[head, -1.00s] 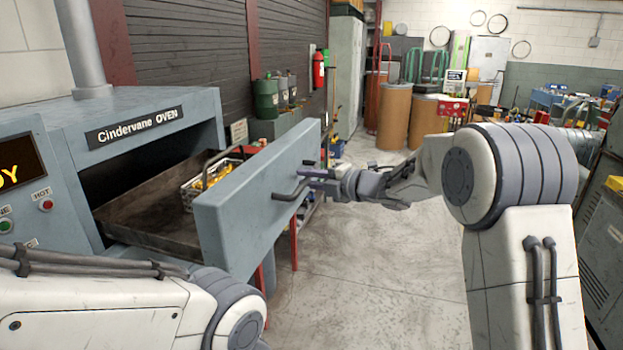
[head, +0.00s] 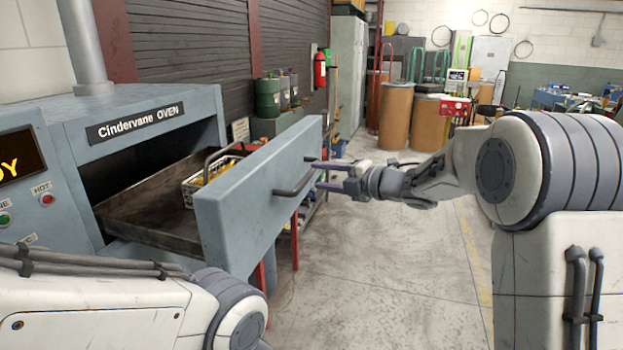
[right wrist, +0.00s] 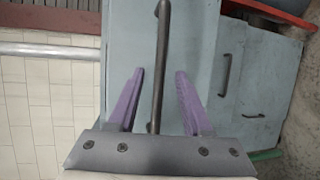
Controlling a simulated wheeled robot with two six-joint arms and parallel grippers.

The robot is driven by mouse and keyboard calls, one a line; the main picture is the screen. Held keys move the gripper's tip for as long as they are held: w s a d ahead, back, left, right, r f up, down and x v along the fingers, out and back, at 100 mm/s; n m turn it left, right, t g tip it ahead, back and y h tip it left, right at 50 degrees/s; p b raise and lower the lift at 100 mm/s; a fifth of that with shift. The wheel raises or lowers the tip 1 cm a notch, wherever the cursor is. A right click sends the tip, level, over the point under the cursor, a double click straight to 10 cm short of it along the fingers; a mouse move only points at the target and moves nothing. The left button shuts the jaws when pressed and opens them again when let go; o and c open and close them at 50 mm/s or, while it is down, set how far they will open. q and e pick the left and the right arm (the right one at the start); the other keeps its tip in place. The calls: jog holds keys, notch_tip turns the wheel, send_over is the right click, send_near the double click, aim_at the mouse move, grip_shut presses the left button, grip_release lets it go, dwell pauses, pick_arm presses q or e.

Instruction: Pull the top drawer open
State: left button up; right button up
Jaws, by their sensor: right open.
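The top drawer (head: 232,207) of the grey-blue oven stands pulled out, its thick front panel well clear of the oven body. A dark bar handle (head: 293,184) runs across the panel; it also shows in the right wrist view (right wrist: 160,60). My right gripper (head: 322,175) is open, just off the panel. In the right wrist view its purple fingers (right wrist: 158,95) stand on either side of the handle, apart from it. A wire basket (head: 203,182) with yellow contents sits in the drawer tray. My left arm shows at lower left, but its gripper is out of view.
The oven (head: 150,130) has a sign and control buttons. The concrete floor (head: 370,270) in front of the drawer is clear.

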jog(key=v, duration=0.6)
jog(key=shift+b, duration=0.45)
jog(key=s+a+f+m+h, duration=0.5)
jog(key=s+f+m+h, duration=0.25)
jog(key=m, duration=0.65)
jog(key=s+f+m+g+h, duration=0.1)
jog(key=s+f+m+g, duration=0.2)
jog(key=s, duration=1.2)
jog(key=s+f+m+g+h, duration=0.2)
jog(key=s+f+m+g, duration=0.2)
jog(key=s, duration=1.1)
notch_tip(320, 180, down, 4)
jog(key=g, duration=0.3)
jog(key=shift+s+g, duration=0.4)
